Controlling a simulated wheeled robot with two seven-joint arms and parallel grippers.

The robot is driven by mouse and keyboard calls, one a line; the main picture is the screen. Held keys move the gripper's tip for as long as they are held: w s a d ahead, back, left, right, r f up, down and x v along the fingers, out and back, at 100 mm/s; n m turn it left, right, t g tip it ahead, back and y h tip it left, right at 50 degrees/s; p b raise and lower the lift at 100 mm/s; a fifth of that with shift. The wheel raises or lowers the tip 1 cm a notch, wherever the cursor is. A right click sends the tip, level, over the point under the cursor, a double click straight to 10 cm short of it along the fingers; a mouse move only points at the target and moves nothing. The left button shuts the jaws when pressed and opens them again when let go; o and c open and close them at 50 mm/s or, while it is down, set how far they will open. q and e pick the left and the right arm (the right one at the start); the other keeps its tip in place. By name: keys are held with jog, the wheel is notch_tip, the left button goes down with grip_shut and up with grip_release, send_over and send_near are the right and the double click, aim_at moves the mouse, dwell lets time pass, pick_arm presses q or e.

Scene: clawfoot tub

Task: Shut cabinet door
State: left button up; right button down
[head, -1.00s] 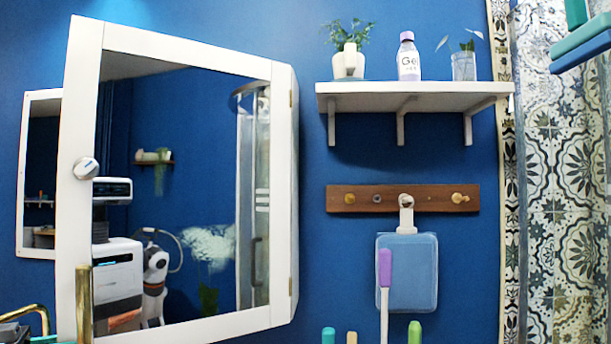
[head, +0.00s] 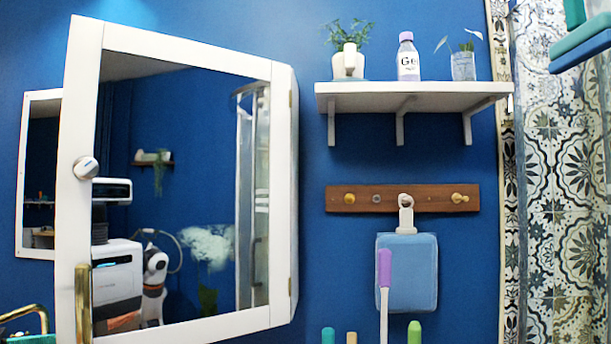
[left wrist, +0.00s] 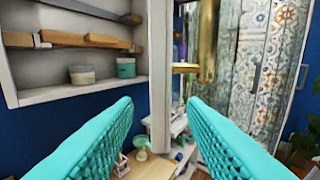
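The white-framed mirrored cabinet door (head: 180,52) stands ajar in the head view, swung out from the cabinet body (head: 294,200). A round knob (head: 86,168) sits on its left frame. In the left wrist view the open cabinet (left wrist: 75,93) shows its shelves at left, and the door's white edge (left wrist: 160,60) stands upright ahead. My left gripper (left wrist: 160,105) has its teal fingers spread wide, with nothing held between them. The door edge appears beyond the gap; contact cannot be told.
A white wall shelf (head: 400,104) with plants and a bottle (head: 408,57) hangs right of the cabinet. Below it are a hook rail (head: 335,199) and a blue board (head: 420,270). A brass post (head: 83,300) rises in front of the door's lower left.

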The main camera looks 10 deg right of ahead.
pick_arm(q)
jog(key=shift+v, duration=2.3)
jog(key=shift+d, duration=0.1)
notch_tip(320, 180, up, 10)
jog(key=p, duration=0.1)
